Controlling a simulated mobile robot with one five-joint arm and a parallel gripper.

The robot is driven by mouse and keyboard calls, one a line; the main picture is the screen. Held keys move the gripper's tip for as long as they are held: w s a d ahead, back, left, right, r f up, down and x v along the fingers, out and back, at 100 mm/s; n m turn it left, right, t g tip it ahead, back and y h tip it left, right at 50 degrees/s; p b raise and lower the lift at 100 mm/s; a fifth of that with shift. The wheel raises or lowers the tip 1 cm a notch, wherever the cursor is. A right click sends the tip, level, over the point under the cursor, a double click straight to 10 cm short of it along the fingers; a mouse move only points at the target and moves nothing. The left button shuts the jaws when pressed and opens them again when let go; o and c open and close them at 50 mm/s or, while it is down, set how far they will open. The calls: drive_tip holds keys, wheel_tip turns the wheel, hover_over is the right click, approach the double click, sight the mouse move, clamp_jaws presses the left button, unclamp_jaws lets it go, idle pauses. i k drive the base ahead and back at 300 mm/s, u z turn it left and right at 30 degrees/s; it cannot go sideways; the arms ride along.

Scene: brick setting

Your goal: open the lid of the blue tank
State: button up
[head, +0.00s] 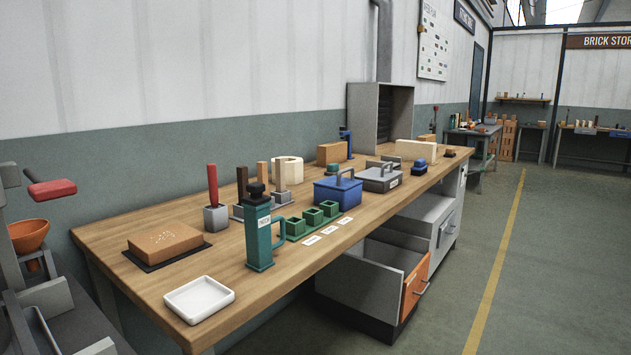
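The blue tank (338,195) is a box with a flat lid (338,184) and an arched handle (346,172) on top. It stands on the wooden workbench (262,292), near the middle of the head view. The lid lies down on the tank, and I see no gap under it. My gripper is not seen in this view.
Green cups (312,217) in a row and a teal jug (259,235) stand left of the tank. A white tray (199,299) lies at the front corner. An orange-fronted drawer (415,287) stands open below the bench. The floor (520,280) at right is clear.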

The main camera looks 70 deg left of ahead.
sight(338, 183)
drive_tip(key=i, duration=1.05)
drive_tip(key=u, duration=3.15)
drive_tip(key=i, duration=1)
drive_tip(key=z, duration=0.05)
